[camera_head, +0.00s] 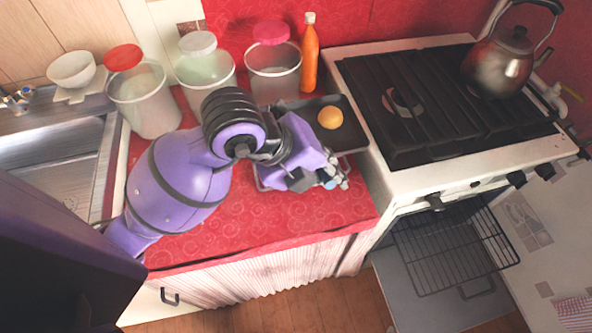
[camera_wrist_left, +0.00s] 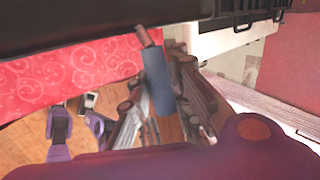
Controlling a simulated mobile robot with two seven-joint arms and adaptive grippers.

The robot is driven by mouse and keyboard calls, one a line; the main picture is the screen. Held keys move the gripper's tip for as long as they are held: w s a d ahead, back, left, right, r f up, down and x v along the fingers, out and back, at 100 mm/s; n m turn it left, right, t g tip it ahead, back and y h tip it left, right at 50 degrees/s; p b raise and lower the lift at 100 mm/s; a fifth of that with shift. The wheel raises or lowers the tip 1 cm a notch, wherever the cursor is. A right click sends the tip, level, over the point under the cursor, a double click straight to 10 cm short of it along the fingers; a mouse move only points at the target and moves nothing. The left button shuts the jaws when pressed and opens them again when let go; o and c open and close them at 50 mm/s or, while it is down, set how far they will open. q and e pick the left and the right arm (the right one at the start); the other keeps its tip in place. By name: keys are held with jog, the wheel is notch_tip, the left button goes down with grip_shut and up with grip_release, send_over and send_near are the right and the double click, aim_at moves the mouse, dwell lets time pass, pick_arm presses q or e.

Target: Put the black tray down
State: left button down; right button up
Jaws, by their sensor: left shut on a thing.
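The black tray (camera_head: 347,137) is at the back right of the red counter, beside the stove, with a round yellow-orange fruit (camera_head: 330,117) on it. Its left part is hidden behind my left arm. My left gripper (camera_head: 330,181) is in front of the tray, over the counter. In the left wrist view, the gripper (camera_wrist_left: 166,100) is shut around a blue grip (camera_wrist_left: 158,82) with a reddish rod, which reaches up to the dark tray (camera_wrist_left: 80,18). Whether the tray touches the counter I cannot tell. My right gripper is not in view.
Jars with a red lid (camera_head: 124,57), a white lid (camera_head: 198,43) and a pink lid (camera_head: 271,32) and an orange bottle (camera_head: 310,58) stand behind. The stove (camera_head: 440,95) with a kettle (camera_head: 500,65) is right, the sink (camera_head: 60,160) left. The front counter (camera_head: 270,220) is clear.

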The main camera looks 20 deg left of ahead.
pick_arm(q)
jog(key=w+a+f, duration=0.1)
jog(key=a+f, duration=0.1)
jog(key=f, duration=0.1)
jog(key=w+a+f, duration=0.1)
jog(key=a+f, duration=0.2)
jog(key=f, duration=0.1)
jog(key=w+a+f+b, duration=0.1)
jog(key=a+f, duration=0.1)
jog(key=f, duration=0.1)
jog(key=shift+w+a+f, duration=0.15)
jog(key=shift+w+a, duration=0.05)
jog(key=shift+a, duration=0.05)
jog(key=c, duration=1.9)
grip_release()
jog(key=shift+o, duration=0.2)
jog(key=p+v, duration=0.1)
jog(key=v, duration=1)
jog(key=shift+s+a+r, duration=0.1)
jog(key=shift+a+r, duration=0.1)
jog(key=shift+r, duration=0.15)
jog(key=shift+s+r, duration=0.1)
